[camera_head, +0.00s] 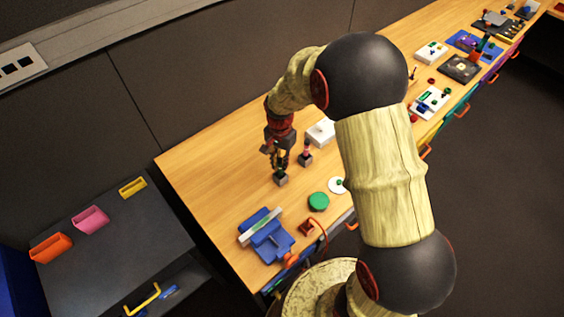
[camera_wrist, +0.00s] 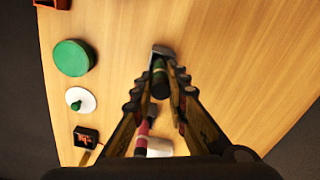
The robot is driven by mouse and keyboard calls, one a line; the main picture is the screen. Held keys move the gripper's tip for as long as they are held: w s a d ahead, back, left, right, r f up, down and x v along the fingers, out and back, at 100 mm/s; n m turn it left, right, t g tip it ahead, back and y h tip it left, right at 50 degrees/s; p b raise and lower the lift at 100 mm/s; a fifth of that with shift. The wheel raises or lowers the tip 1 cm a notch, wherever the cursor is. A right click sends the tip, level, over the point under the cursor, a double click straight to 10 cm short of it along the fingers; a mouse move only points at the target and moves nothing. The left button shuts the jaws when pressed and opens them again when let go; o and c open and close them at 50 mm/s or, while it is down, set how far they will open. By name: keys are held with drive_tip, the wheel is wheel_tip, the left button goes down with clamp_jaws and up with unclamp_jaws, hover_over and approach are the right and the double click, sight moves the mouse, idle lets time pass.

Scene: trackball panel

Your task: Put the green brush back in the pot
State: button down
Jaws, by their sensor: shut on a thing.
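The green brush (camera_wrist: 159,74) is between the fingertips of my gripper (camera_wrist: 160,92) in the wrist view, and the fingers are shut on it. A small grey pot (camera_wrist: 163,51) is directly beyond the brush. In the head view, the pot (camera_head: 281,180) stands on the wooden table right below my gripper (camera_head: 276,155). The lower end of the brush is at the pot's mouth, but I cannot tell how deep it goes in. The brush looks about upright. My fingers hide part of it in the head view.
A pink brush (camera_head: 306,147) stands in a second grey pot (camera_head: 305,160) close by on the right. A white box (camera_head: 321,132) is behind it. A green disc (camera_head: 318,201), a white disc (camera_head: 337,185) and a blue device (camera_head: 267,237) lie nearer. The table's left part is clear.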

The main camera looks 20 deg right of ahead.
drive_tip(key=shift+w, duration=0.1)
drive_tip(key=shift+f, duration=0.2)
drive_tip(key=c, duration=1.8)
unclamp_jaws()
drive_tip(key=shift+o, duration=0.2)
